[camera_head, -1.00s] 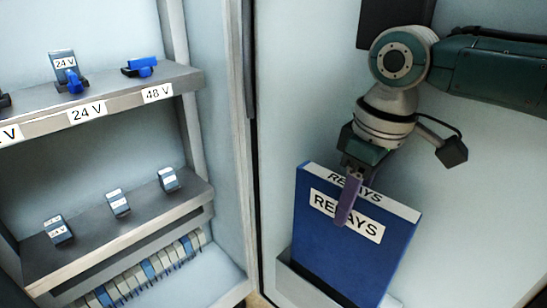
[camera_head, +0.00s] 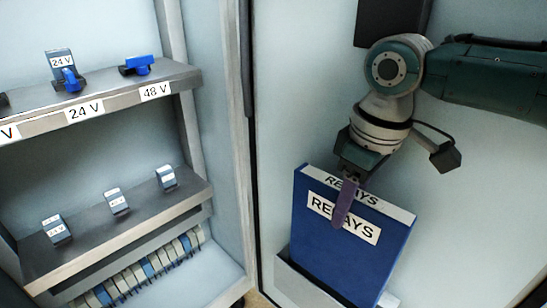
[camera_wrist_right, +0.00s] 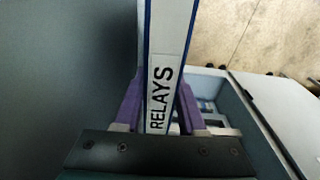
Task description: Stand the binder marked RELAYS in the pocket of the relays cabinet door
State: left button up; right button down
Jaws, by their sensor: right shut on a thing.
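The blue binder marked RELAYS (camera_head: 345,262) stands slightly tilted, its lower end inside the grey pocket (camera_head: 296,284) on the inner face of the cabinet door (camera_head: 460,215). The pocket's front wall hides the binder's bottom, so I cannot tell whether it rests on the pocket floor. My right gripper (camera_head: 346,203) is shut on the binder's top end, with one purple finger over the front label. In the right wrist view, both purple fingers flank the white spine (camera_wrist_right: 160,95) with its RELAYS label. My left gripper is in neither view.
To the left is an open cabinet with an upper shelf (camera_head: 120,97) labelled 24 V and 48 V, holding relays and blue parts. A lower shelf (camera_head: 120,225) holds several small relays above a row of terminals (camera_head: 145,268). A dark box (camera_head: 393,22) is on the door above my right arm.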

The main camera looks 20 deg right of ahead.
aim_at(352, 222)
jog(key=shift+f+b, duration=1.9)
jog(key=shift+f, duration=1.05)
jog(key=shift+f+b, duration=0.85)
jog(key=shift+f, duration=0.4)
jog(key=shift+f+b, duration=0.95)
jog(key=shift+f, duration=0.4)
jog(key=shift+f+b, duration=0.65)
jog(key=shift+f, duration=0.2)
jog(key=shift+c, duration=2)
grip_release()
jog(key=r+p, duration=0.1)
jog(key=r, duration=0.2)
jog(key=r+p, duration=0.2)
jog(key=r, duration=0.1)
jog(key=s+r+p, duration=0.1)
jog(key=r, duration=0.2)
jog(key=shift+d, duration=0.2)
jog(key=shift+r+p, duration=0.3)
jog(key=shift+r, duration=0.2)
